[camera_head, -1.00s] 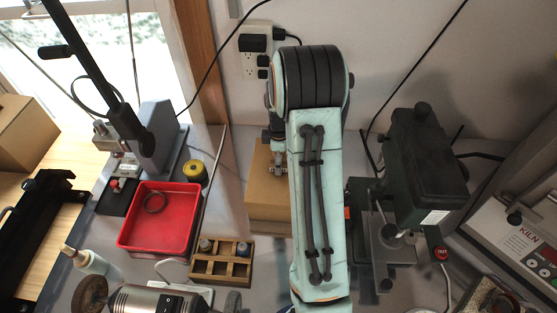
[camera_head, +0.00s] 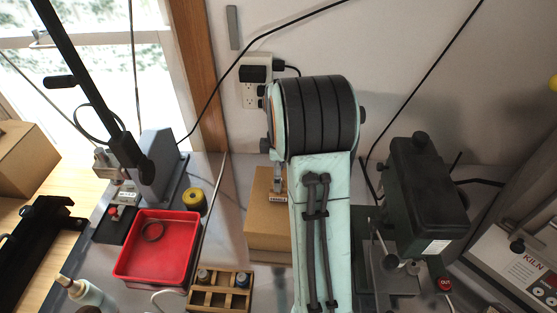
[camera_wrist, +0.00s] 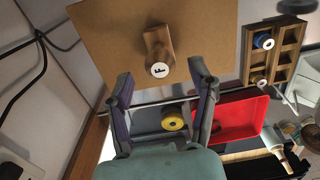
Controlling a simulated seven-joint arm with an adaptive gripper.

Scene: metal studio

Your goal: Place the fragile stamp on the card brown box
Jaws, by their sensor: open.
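The fragile stamp (camera_wrist: 158,50) has a wooden body and a round white top marked "F". It stands on the top of the card brown box (camera_wrist: 210,30) in the wrist view. In the head view its labelled wooden base (camera_head: 278,197) shows on the box (camera_head: 262,232), just left of my arm, which hides the box's right part. My gripper (camera_wrist: 161,76) is open and empty. In the wrist view its two fingers flank the near side of the stamp, with a clear gap on both sides. They look apart from it.
A wooden rack (camera_head: 220,293) holding other stamps and a red tray (camera_head: 158,247) with a yellow roll (camera_head: 194,199) behind it lie left of the box. A dark green machine (camera_head: 428,190) stands close on the right. The wall with an outlet (camera_head: 250,94) is behind.

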